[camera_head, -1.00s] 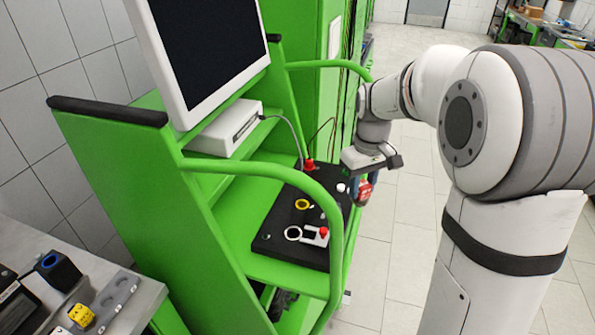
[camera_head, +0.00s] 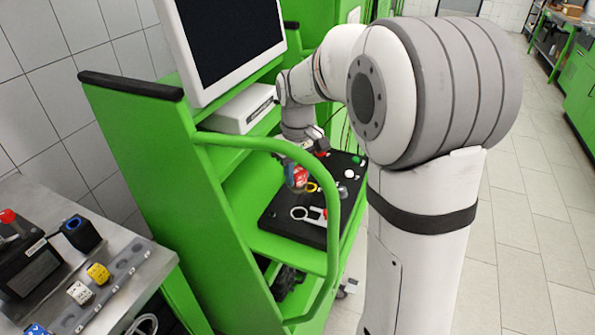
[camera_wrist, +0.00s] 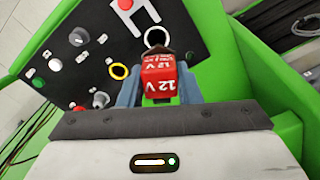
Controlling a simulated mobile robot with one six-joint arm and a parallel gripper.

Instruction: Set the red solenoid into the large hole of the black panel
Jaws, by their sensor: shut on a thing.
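My gripper (camera_wrist: 158,84) is shut on the red solenoid (camera_wrist: 161,82), a red block with white "12 V" lettering, held between both fingers. In the head view the solenoid (camera_head: 298,177) is above the black panel (camera_head: 282,222), over its left part near the yellow ring. In the wrist view the panel (camera_wrist: 85,52) lies beyond the gripper. A white-rimmed round opening (camera_wrist: 156,38) shows just past the solenoid's far end; it also shows in the head view (camera_head: 299,213). The solenoid seems apart from the panel. Its lower end is hidden in the wrist view.
The panel carries a yellow ring (camera_wrist: 119,71), a white plate with a red part (camera_head: 317,217) and several knobs. A green rail (camera_head: 333,215) curves in front of it. A monitor (camera_head: 228,40) stands behind. A side bench (camera_head: 140,285) holds several small parts.

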